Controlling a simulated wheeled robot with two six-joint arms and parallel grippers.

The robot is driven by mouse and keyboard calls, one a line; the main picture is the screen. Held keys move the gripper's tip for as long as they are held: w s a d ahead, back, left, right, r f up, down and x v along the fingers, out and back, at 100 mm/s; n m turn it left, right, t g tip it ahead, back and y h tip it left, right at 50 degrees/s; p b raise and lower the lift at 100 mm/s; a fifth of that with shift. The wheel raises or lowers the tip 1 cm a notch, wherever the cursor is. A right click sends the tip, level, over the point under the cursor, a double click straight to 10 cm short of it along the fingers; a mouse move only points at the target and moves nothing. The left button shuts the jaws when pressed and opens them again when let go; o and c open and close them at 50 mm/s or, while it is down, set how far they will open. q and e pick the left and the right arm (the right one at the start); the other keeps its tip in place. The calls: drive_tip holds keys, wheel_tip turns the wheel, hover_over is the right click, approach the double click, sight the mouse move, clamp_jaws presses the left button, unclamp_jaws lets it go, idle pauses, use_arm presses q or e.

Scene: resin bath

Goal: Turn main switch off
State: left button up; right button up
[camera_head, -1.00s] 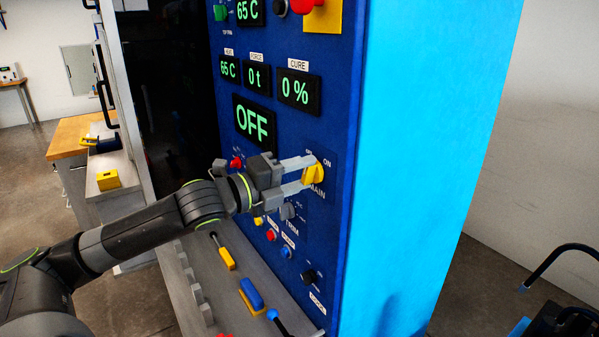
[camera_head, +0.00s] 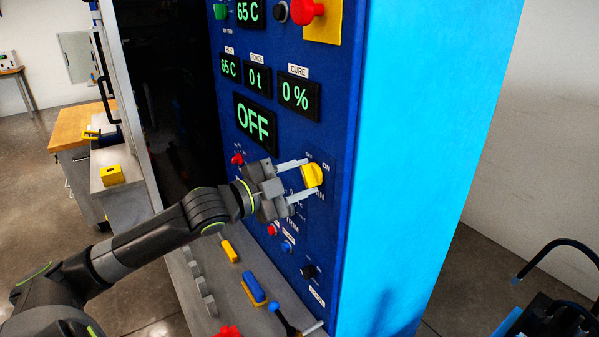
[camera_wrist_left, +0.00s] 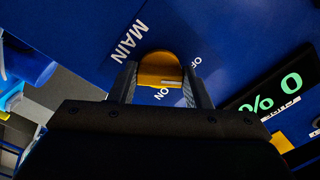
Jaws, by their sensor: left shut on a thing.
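The main switch is a yellow knob (camera_head: 312,175) on the blue control panel (camera_head: 345,100), with OFF and ON labels beside it. My left gripper (camera_head: 305,178) is shut on this knob, with one finger above and one below it. In the left wrist view the knob (camera_wrist_left: 160,69) sits between the two fingers, below the word MAIN. A short white mark shows on its edge near the ON label. Whether the knob points exactly at ON or OFF I cannot tell. The large display (camera_head: 254,122) reads OFF. My right gripper is not in view.
Other displays (camera_head: 296,94) and a red button (camera_head: 306,11) are above the switch. Small knobs, including a black one (camera_head: 309,271), are below. A grey ledge (camera_head: 225,290) with yellow, blue and red controls juts out under my left arm.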

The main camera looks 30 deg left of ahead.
use_arm(q)
drive_tip(key=shift+n+p, duration=0.35)
drive_tip(key=shift+n, duration=0.55)
drive_tip(key=o, duration=1)
